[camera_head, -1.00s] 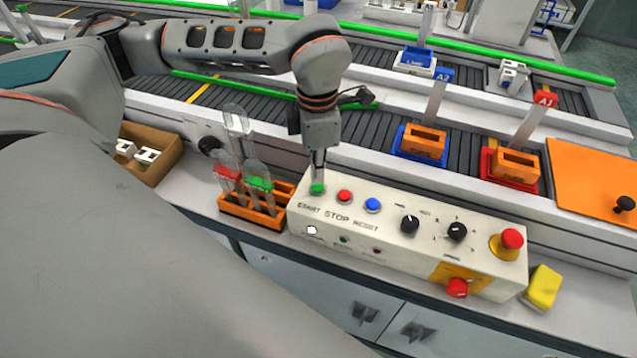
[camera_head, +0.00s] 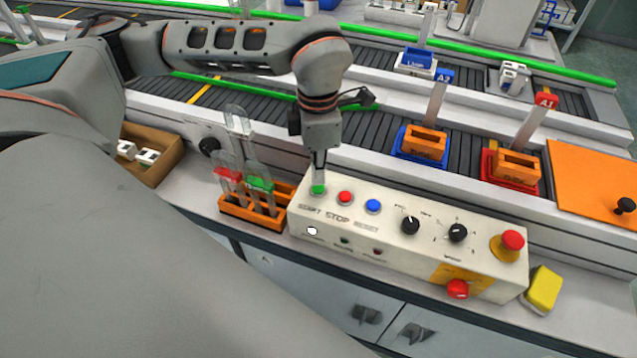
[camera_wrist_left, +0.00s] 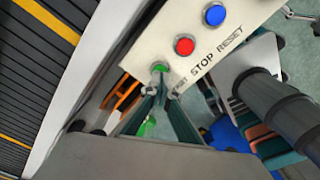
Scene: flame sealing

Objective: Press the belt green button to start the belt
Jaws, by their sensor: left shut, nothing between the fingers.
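The green button (camera_head: 318,190) sits at the left end of the white control box (camera_head: 400,262), above the word START. My left gripper (camera_head: 319,180) is shut and points down, with its fingertips right at the green button. I cannot tell whether they touch it or press it down. In the left wrist view the closed fingers (camera_wrist_left: 160,88) end just by the green button (camera_wrist_left: 159,68). My right gripper is not in view.
A red button (camera_head: 344,197) and a blue button (camera_head: 373,205) are beside the green one. An orange rack (camera_head: 236,214) with tubes stands close to the box's left end. The conveyor (camera_head: 378,128) runs behind, and a yellow sponge (camera_head: 544,288) lies at the right.

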